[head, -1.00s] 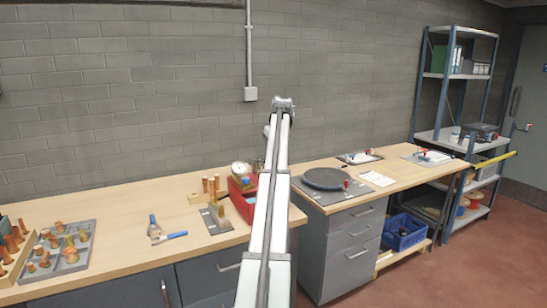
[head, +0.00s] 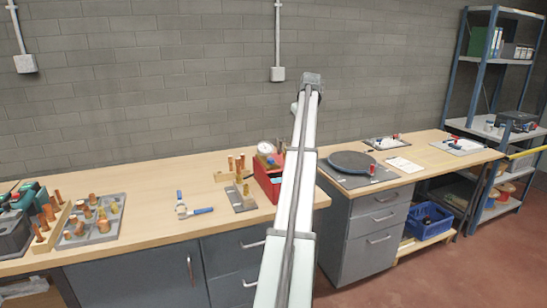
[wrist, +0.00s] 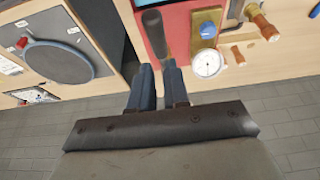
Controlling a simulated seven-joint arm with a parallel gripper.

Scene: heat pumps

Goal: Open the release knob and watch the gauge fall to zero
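A red case (head: 267,186) stands on the bench, partly hidden behind my arm in the head view; its red surface also shows in the wrist view (wrist: 186,35). A round white gauge (head: 265,148) is beside it, and its dial (wrist: 207,63) faces the wrist camera; the reading is too small to tell. A blue knob (wrist: 207,30) sits on a brass-coloured block next to the gauge. A dark cylindrical handle (wrist: 153,30) lies just beyond my fingertips. My gripper (wrist: 158,70) has its fingers apart with a gap between them, left of the gauge. My arm hides it in the head view.
Copper fittings (head: 236,164) stand near the case, with a blue-handled tool (head: 195,210) to their left. A grey tray (head: 92,220) of fittings is farther left. A dark round plate (head: 352,162) lies on the right bench. Bare wood separates these.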

